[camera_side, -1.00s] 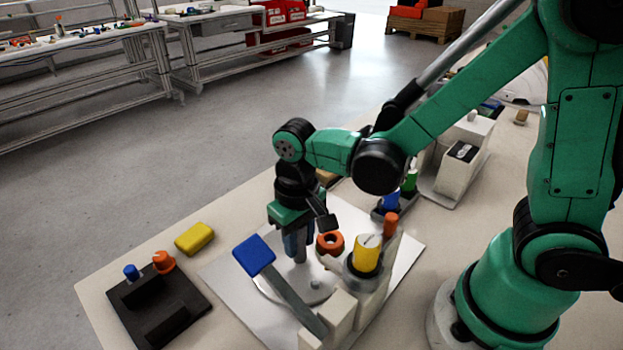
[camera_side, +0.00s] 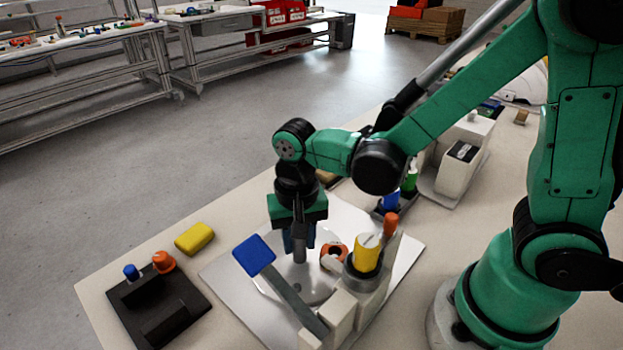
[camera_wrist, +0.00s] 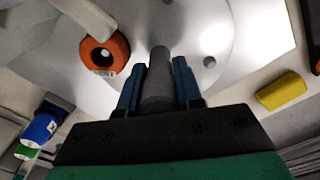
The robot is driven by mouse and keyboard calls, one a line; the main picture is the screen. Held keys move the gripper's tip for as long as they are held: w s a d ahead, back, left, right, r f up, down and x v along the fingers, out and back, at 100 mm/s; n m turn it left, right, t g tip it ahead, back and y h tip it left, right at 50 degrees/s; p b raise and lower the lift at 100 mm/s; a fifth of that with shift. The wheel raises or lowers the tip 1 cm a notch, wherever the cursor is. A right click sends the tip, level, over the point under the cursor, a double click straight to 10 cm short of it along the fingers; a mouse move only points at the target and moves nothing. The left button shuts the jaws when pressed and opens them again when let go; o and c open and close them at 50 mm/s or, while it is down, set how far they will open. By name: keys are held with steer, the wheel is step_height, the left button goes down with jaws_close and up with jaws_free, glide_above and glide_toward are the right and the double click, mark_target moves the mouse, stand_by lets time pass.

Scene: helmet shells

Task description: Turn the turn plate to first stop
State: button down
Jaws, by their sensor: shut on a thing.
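The turn plate (camera_side: 322,287) is a pale round disc low on a white base plate (camera_side: 229,271). It also shows in the wrist view (camera_wrist: 215,25). A grey upright post (camera_side: 299,250) stands on it. My gripper (camera_side: 299,243) points down with its blue fingers shut on the post, one finger on each side in the wrist view (camera_wrist: 158,85).
A blue-ended lever (camera_side: 254,255) slants over the disc's left side. A yellow cylinder (camera_side: 366,253) and an orange peg (camera_side: 391,223) stand close on the right. A yellow block (camera_side: 194,239) and a black fixture (camera_side: 160,310) lie left, with bare table between.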

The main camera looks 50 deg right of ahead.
steer(key=shift+m, duration=3.9)
steer(key=c, duration=0.6)
jaws_free()
steer(key=shift+r, duration=2.8)
